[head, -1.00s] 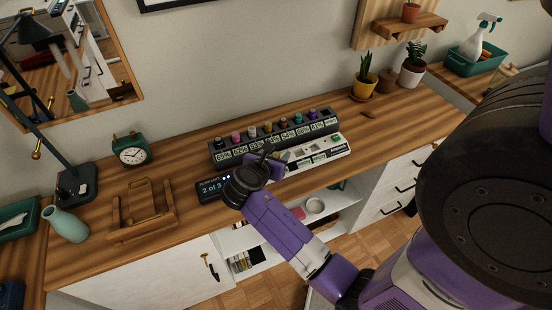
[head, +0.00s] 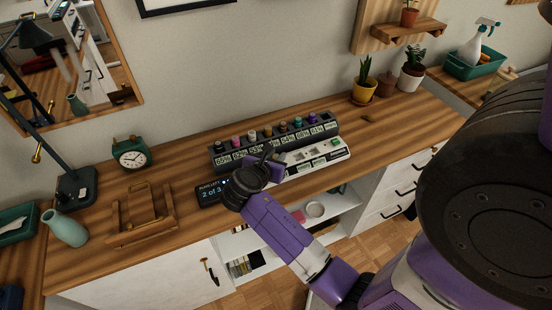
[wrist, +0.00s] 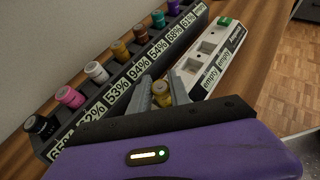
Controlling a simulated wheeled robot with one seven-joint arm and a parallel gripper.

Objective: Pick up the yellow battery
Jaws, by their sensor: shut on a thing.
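In the wrist view, my gripper (wrist: 162,88) is shut on a yellow battery (wrist: 163,99), with its grey fingers on either side of it. The battery is beside the near end of the white tray (wrist: 227,39); I cannot tell whether its lower end still sits in a slot. In the head view, my gripper (head: 272,157) is over the front of the desk between the dark rack and the white tray (head: 330,152); my wrist hides the battery there.
A dark rack (head: 228,160) with percent labels holds several coloured batteries, one with an ochre cap (wrist: 121,50). Tray slots marked "empty" show in the wrist view. A display (head: 209,192) reads "2 of 3". A wooden stand (head: 142,213) and clock (head: 131,152) are left; desk right is mostly clear.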

